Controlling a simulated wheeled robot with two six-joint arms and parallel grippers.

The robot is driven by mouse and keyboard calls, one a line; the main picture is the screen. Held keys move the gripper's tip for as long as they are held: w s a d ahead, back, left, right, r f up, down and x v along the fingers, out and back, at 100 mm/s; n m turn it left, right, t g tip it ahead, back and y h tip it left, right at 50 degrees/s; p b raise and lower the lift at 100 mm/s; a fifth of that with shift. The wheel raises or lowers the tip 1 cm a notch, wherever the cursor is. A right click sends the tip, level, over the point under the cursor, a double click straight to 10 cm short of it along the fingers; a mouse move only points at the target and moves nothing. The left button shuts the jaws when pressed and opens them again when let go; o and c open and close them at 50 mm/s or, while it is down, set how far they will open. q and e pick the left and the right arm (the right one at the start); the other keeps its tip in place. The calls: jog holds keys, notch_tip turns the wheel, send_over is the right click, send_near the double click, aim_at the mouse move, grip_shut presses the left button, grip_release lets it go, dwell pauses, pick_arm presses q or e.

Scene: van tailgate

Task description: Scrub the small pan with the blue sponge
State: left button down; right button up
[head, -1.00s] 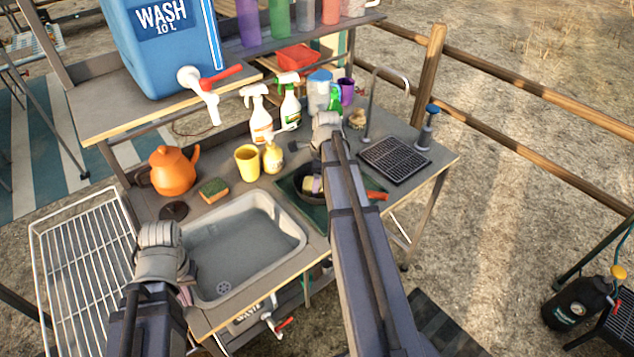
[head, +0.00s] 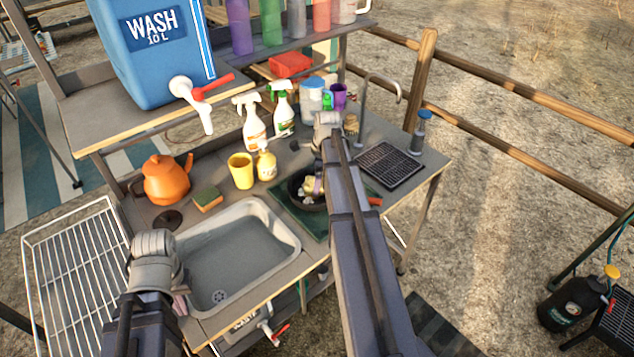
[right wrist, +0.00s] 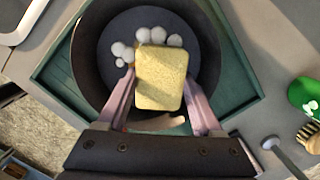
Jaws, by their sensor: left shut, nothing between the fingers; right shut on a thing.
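The small pan (head: 294,190) is dark with a red-orange handle (head: 375,201) and rests on a green mat right of the sink. In the right wrist view the pan (right wrist: 88,60) holds several white foam blobs (right wrist: 144,38). My right gripper (right wrist: 160,96) is shut on a sponge (right wrist: 162,68), inside the pan's outline. The sponge's upper face is yellow; its underside is hidden, and no blue shows on it. The arm partly covers the pan in the head view. My left gripper (head: 181,303) is shut and empty over the sink's front left corner.
A yellow-green sponge (head: 207,198), orange kettle (head: 167,181), yellow cup (head: 241,170) and soap bottle (head: 266,165) stand behind the sink (head: 240,255). Spray bottles (head: 252,125) stand further back. A black drying rack (head: 388,164) and tap (head: 362,115) are right of the pan.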

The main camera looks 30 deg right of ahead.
jog(key=shift+r+p, duration=2.75)
jog(key=shift+r, duration=0.2)
notch_tip(320, 180, up, 3)
jog(key=p, duration=0.3)
